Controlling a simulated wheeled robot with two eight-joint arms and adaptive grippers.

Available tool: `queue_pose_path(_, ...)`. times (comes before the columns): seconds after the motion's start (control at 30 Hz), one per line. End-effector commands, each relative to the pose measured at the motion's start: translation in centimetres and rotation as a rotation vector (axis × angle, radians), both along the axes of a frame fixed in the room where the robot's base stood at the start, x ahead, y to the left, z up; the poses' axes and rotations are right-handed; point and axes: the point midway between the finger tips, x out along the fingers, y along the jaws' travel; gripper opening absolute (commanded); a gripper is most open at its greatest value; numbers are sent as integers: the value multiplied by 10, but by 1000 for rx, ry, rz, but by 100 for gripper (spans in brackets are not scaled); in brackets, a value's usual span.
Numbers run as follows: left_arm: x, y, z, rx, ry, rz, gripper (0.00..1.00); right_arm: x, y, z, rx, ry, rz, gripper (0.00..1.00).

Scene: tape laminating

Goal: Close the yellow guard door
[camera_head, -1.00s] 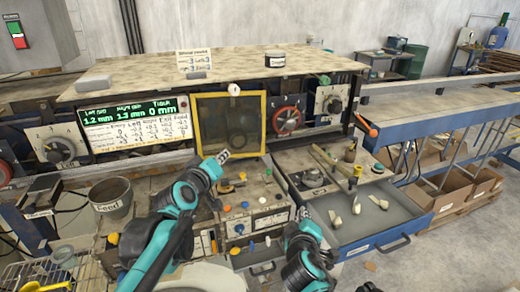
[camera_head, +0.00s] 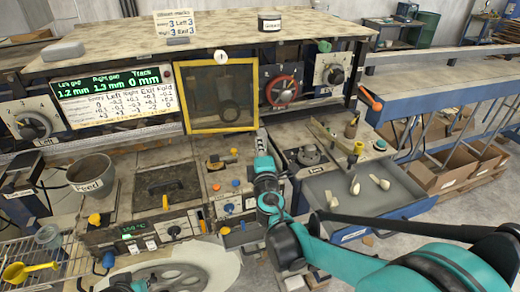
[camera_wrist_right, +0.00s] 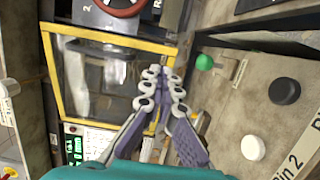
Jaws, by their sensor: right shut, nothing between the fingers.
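The yellow guard door (camera_head: 222,122) is a yellow-framed see-through panel on the machine front, between the green display and the red handwheel. It stands roughly upright; I cannot tell whether it is fully closed. My right gripper (camera_head: 262,142) is at the door's lower right corner. In the right wrist view the yellow door frame (camera_wrist_right: 47,75) stands behind and left of the shut, empty fingers (camera_wrist_right: 165,80). The fingertips overlap the frame's edge there; I cannot tell whether they touch it.
A red handwheel (camera_head: 283,90) and a dial (camera_head: 334,71) are right of the door. Below it is a control panel with knobs (camera_head: 229,207). An open drawer (camera_head: 368,205) holds several small tools. A feed cup (camera_head: 91,175) stands at the left.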

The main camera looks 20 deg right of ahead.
Motion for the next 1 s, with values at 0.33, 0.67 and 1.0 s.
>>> queue_pose_path(0.33, 0, 0, -20, -1, -1, -1, 0, 70, -13, -2, 1, 0, -1, 0)
queue_pose_path(0.67, 1, -1, -26, -2, -1, -1, 0, 94, -18, 0, 2, 1, -1, 0)
queue_pose_path(1.0, 1, -1, -25, -2, -2, -1, 0, 96, -18, 0, 2, 1, -1, 0)
